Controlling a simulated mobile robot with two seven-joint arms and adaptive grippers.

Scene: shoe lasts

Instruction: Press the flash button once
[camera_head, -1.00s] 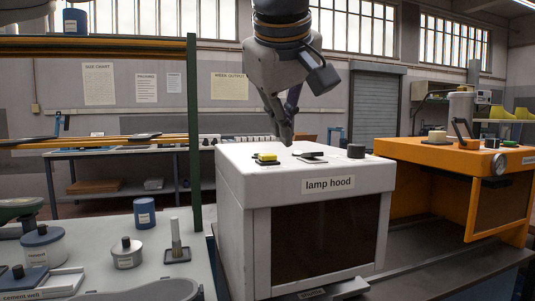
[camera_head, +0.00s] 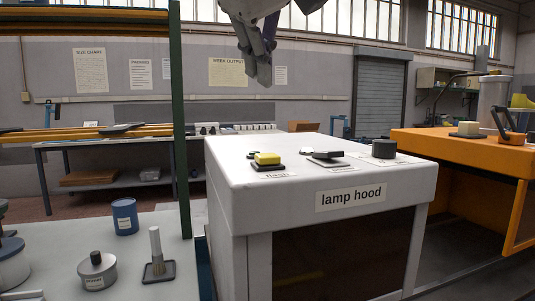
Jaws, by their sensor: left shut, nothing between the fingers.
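The white lamp hood box (camera_head: 237,182) stands in the middle of the view. On its top is a yellow button (camera_head: 267,158) on a dark base, with a small label in front that is hard to read. To its right are a dark flat switch (camera_head: 326,155) and a black round knob (camera_head: 384,148). My left gripper (camera_head: 260,78) is above and behind the yellow button in the picture, fingers pointing down, shut and empty. It is clear of the box top. My right gripper is not in view.
An orange machine (camera_head: 450,150) stands to the right. On the left bench are a blue can (camera_head: 125,216), a grey lidded pot (camera_head: 97,270) and a brush in a holder (camera_head: 157,252). A green post (camera_head: 180,120) rises left of the hood.

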